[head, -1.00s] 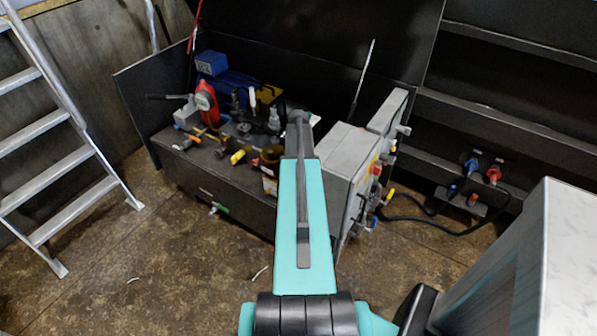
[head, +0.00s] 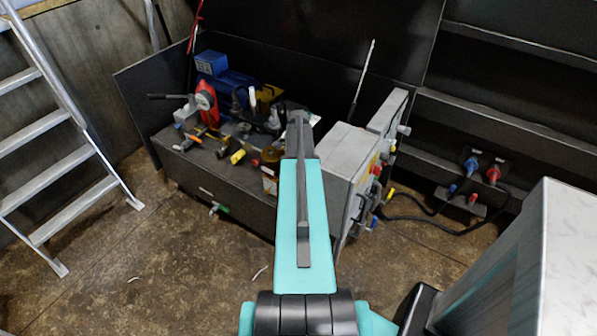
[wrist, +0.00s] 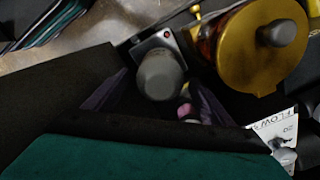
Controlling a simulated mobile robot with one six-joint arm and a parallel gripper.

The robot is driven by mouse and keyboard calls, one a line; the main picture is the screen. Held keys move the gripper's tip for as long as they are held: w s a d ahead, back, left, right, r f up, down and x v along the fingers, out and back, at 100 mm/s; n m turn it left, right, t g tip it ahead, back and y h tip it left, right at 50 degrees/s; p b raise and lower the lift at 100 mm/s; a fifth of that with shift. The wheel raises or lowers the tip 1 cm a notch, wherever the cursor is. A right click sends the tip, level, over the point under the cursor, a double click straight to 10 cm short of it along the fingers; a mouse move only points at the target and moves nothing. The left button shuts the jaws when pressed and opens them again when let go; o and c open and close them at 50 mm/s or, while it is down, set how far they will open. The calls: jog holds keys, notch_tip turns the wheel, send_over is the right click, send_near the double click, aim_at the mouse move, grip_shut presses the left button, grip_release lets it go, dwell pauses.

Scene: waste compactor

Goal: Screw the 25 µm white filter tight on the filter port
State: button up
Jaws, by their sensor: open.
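My gripper (wrist: 161,84) is open in the wrist view, with its dark fingers to either side of a grey rounded cap (wrist: 160,75). The cap stands on a small light grey block, and I cannot tell whether the fingers touch it. In the head view my gripper is hidden at the far end of my teal arm, over the machine bench. I cannot surely pick out the 25 µm white filter. A small whitish upright piece (head: 252,99) stands on the bench, too small to identify. I cannot tell which part is the filter port.
A brass-yellow round housing with a grey knob (wrist: 283,33) is right of the cap. A white card marked FLOW (wrist: 277,128) lies lower right. A ladder (head: 60,140) stands left.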

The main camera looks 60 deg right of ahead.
jog(key=shift+n, duration=1.7)
jog(key=n, duration=0.3)
jog(key=shift+n, duration=1.1)
jog(key=shift+n+p, duration=0.4)
jog(key=shift+n, duration=2.2)
jog(key=shift+c, duration=0.3)
jog(key=c, duration=1.1)
jog(key=shift+m, duration=2.6)
